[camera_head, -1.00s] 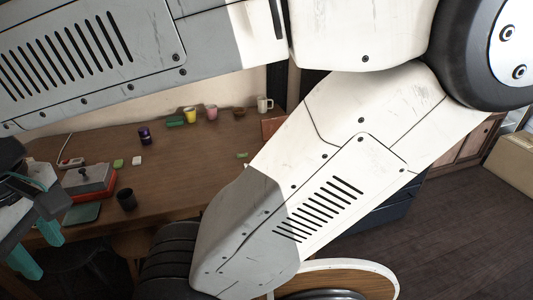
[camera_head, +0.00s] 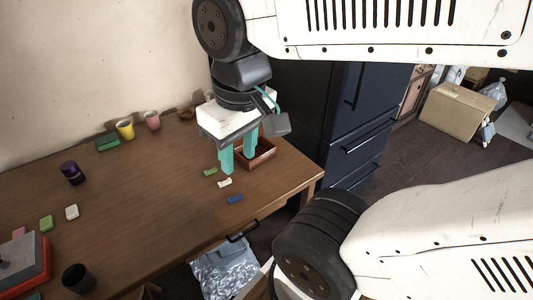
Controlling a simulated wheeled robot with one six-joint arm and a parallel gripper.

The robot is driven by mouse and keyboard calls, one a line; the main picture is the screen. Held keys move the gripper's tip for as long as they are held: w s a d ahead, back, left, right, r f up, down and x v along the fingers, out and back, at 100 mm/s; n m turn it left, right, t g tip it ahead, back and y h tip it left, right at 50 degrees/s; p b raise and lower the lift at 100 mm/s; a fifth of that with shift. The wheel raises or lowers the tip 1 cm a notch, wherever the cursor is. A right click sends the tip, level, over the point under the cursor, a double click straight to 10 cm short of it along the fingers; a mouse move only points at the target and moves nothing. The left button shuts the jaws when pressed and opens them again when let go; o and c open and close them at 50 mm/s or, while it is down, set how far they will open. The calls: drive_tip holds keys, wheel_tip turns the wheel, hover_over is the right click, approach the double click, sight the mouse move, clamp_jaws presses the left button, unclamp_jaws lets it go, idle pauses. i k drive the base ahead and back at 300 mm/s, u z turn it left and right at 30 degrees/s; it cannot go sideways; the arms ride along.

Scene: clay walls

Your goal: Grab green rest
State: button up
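A small green rest (camera_head: 209,171) lies on the wooden table (camera_head: 140,205), beside a small white piece (camera_head: 224,183) and a blue piece (camera_head: 235,199). My gripper (camera_head: 239,162) has teal fingers pointing down. It is just right of the green rest, in front of or over a brown open box (camera_head: 262,153). The fingers are apart with nothing visible between them, so it is open. The height of the fingertips over the table is hard to tell. Part of the box is hidden behind the fingers.
A green box (camera_head: 108,143), yellow cup (camera_head: 125,129) and pink cup (camera_head: 152,120) stand at the back. A purple jar (camera_head: 72,173), green block (camera_head: 46,223), white block (camera_head: 72,212) and dark cup (camera_head: 78,279) are at left. The table's middle is clear. A dark cabinet (camera_head: 350,120) stands right.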

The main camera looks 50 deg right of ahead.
sight(214, 170)
drive_tip(key=z, duration=0.45)
drive_tip(key=i, duration=0.5)
drive_tip(key=k, duration=1)
drive_tip(key=u, duration=1.6)
drive_tip(key=i, duration=1.15)
drive_tip(key=z, duration=1.65)
